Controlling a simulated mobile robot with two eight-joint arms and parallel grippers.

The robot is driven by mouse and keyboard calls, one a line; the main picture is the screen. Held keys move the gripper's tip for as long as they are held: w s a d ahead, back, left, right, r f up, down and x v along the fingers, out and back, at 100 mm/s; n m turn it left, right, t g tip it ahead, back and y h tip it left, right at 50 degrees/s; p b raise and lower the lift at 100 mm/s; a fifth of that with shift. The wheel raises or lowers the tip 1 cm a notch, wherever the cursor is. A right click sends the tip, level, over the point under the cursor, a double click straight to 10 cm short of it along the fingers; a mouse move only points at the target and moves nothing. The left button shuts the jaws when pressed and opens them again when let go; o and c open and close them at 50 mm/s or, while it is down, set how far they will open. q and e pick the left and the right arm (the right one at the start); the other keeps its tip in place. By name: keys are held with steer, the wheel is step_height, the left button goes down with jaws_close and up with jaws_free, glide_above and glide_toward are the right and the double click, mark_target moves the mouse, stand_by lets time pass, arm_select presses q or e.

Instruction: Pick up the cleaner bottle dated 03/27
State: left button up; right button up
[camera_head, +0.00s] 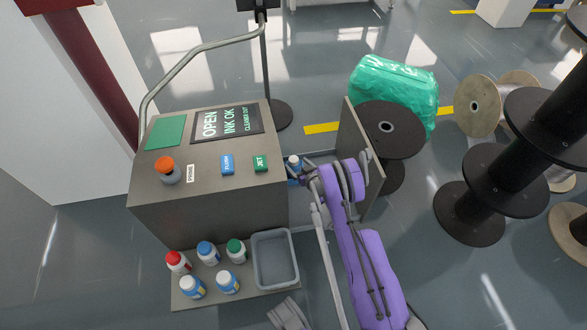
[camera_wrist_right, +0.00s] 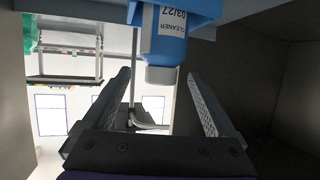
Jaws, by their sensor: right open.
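The cleaner bottle (camera_wrist_right: 170,38) is blue with a pale cap, and its label reads "CLEANER 03/27". It appears upside down at the top of the right wrist view, partly cut off by the frame. In the head view a bottle with a white cap (camera_head: 294,161) shows beside the grey cabinet, partly hidden by my right arm. My right gripper (camera_wrist_right: 160,80) is open and empty. Its two fingers stand apart on either side of the cap end, with visible gaps. It also shows in the head view (camera_head: 306,172). My left gripper is not clearly in view.
The grey cabinet (camera_head: 215,190) and an upright panel (camera_head: 351,125) flank my right gripper. Several other bottles, including a red-capped one (camera_head: 176,260), stand on a low shelf beside an empty grey bin (camera_head: 274,260). Black reels (camera_head: 480,185) stand at right.

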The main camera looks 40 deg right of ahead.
steer(key=x, duration=0.3)
steer(key=shift+w+f+b, duration=0.15)
steer(key=shift+w+b, duration=0.25)
steer(key=shift+a, duration=0.1)
jaws_close()
